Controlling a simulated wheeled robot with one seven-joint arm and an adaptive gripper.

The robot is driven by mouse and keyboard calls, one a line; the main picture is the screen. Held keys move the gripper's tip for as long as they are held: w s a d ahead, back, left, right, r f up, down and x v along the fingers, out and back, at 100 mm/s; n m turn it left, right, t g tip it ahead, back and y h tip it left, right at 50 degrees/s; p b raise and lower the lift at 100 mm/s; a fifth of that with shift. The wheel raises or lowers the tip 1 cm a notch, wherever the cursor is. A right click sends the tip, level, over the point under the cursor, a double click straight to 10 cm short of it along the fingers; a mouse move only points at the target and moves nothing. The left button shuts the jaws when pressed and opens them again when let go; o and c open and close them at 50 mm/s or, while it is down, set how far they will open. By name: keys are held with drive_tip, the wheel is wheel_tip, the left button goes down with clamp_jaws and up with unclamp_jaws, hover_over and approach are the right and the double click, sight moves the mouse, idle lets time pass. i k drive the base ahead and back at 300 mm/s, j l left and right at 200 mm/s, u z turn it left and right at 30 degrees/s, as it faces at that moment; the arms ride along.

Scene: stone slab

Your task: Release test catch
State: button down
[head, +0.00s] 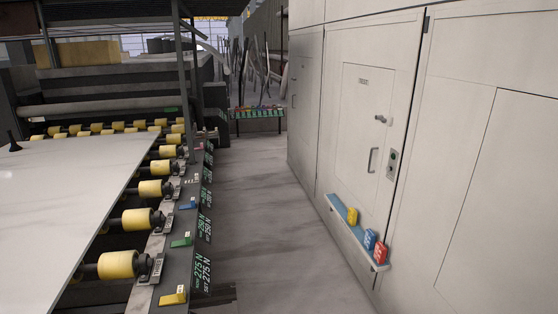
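My gripper is not in view. In the head view, a pale cabinet wall stands on the right. A smaller outlined door panel (352,125) is set in its middle door, with a short dark label (363,81) too small to read surely. A small grey knob or latch (380,118) sits near the panel's right edge. Below it is a vertical bar handle (373,160). A small grey plate with a green mark (391,164) is to the right of the handle. The panel looks closed. I cannot tell which part is the test catch.
A white stone slab (70,190) lies on yellow rollers (137,219) at the left. Coloured tabs, including a yellow one (173,297), line the rail beside number signs. A low ledge (340,217) on the cabinet holds coloured blocks. The grey floor (262,220) between is clear.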

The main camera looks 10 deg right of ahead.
sight(381, 117)
drive_tip(key=i, duration=1.05)
drive_tip(key=i+j+z, duration=0.1)
drive_tip(key=i, duration=1)
drive_tip(key=i+j+z, duration=0.2)
drive_tip(key=i, duration=0.3)
drive_tip(key=i+z, duration=0.25)
drive_tip(key=i, duration=0.2)
